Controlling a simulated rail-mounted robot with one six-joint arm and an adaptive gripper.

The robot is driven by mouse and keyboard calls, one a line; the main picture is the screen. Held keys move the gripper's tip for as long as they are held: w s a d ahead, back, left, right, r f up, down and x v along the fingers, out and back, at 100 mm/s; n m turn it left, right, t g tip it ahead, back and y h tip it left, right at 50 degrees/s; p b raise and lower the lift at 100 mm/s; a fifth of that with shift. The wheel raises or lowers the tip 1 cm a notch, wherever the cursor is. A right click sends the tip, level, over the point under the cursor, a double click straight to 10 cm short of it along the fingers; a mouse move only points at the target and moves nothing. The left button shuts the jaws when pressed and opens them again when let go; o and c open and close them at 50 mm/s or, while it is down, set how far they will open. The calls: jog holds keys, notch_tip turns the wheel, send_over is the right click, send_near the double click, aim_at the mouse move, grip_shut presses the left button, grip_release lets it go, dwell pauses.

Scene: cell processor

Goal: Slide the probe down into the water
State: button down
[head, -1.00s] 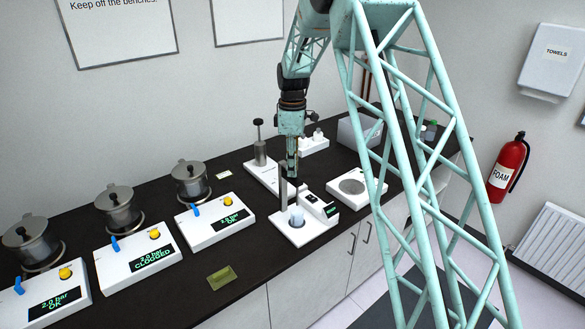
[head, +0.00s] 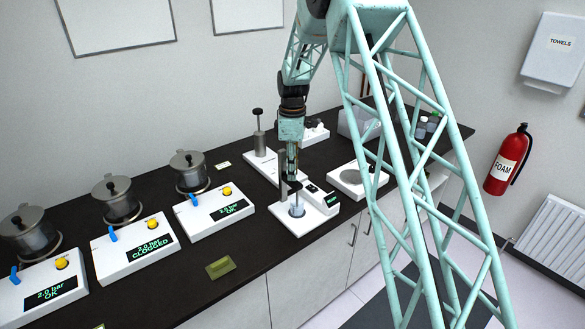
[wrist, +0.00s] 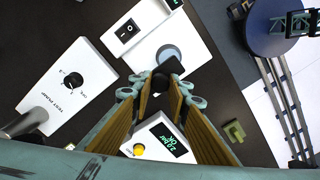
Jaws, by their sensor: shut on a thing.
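The white probe station (head: 316,222) stands on the dark bench with a small clear beaker of water (head: 297,211) on it. A short dark post (head: 284,188) rises beside the beaker. My gripper (head: 292,177) is directly above the beaker, pointing down, shut on the dark probe head (wrist: 161,80). A thin shaft seems to run from the head down into the beaker; how deep its tip sits is hard to tell. In the wrist view the beaker (wrist: 169,53) is partly hidden behind the probe head.
A white plate with a grey disc (head: 352,180) stands close to the right. The test pump (head: 259,147) is behind. Several pressure units with metal pots (head: 187,172) line the left, one reading CLOGGED. A small olive block (head: 220,267) lies near the front edge.

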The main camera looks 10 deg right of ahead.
jog(key=shift+s+f, duration=0.1)
jog(key=shift+f, duration=0.35)
jog(key=c, duration=2.5)
grip_release()
jog(key=shift+f, duration=0.1)
jog(key=shift+o, duration=0.2)
jog(key=shift+r, duration=0.2)
notch_tip(320, 180, up, 12)
